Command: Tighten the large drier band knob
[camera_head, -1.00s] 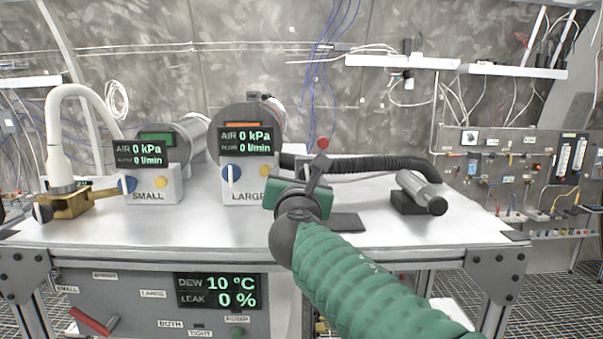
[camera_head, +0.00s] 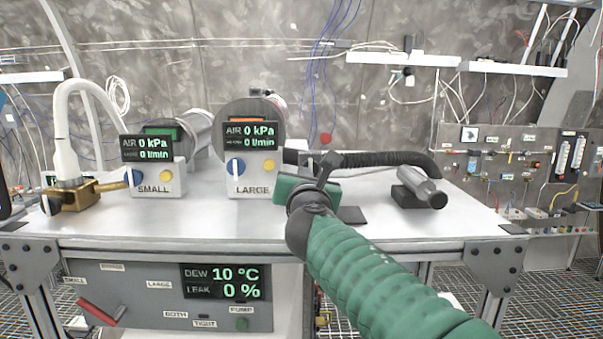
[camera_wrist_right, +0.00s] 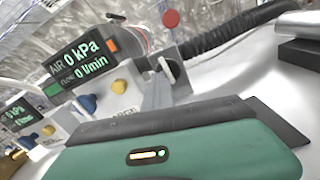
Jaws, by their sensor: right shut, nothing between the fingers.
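The large drier (camera_head: 250,118) stands at the back middle of the bench. Its front box (camera_head: 253,180) has a blue knob (camera_head: 236,166) and a yellow knob (camera_head: 270,166). My right gripper (camera_head: 330,160) is shut and empty, right of the box. In the wrist view its grey finger (camera_wrist_right: 157,92) points up close to this pale knob; contact is unclear. My left gripper is not in view.
A black hose (camera_head: 385,158) runs behind my right gripper. A metal cylinder on a dark block (camera_head: 418,190) lies to the right. The small drier (camera_head: 155,180) and a white bent pipe (camera_head: 60,125) stand left. A red round part (camera_head: 326,139) shows behind my gripper.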

